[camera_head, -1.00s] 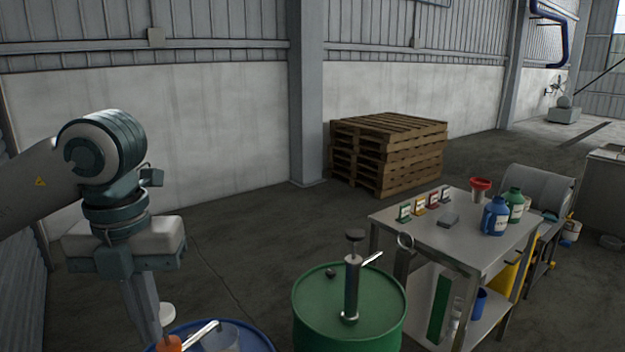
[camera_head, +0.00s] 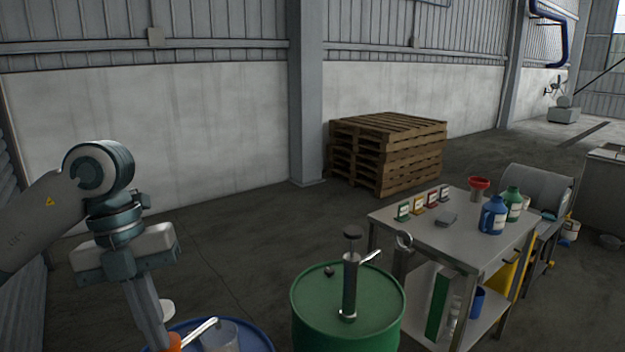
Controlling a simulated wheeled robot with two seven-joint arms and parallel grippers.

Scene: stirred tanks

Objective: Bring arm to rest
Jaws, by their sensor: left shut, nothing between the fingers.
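My left arm comes in from the left, and its gripper (camera_head: 150,318) points down with the fingers together and nothing seen between them. The fingertips are low, in front of or close to an orange part (camera_head: 172,342) at the edge of a blue drum (camera_head: 255,338); I cannot tell whether they touch. My right gripper does not show.
A green drum (camera_head: 312,308) with a hand pump (camera_head: 349,290) stands at centre front. A steel table (camera_head: 410,222) at right holds blue and green bottles (camera_head: 494,215), a red funnel (camera_head: 479,184) and small cards. Stacked pallets (camera_head: 385,150) stand behind. The floor between arm and pallets is clear.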

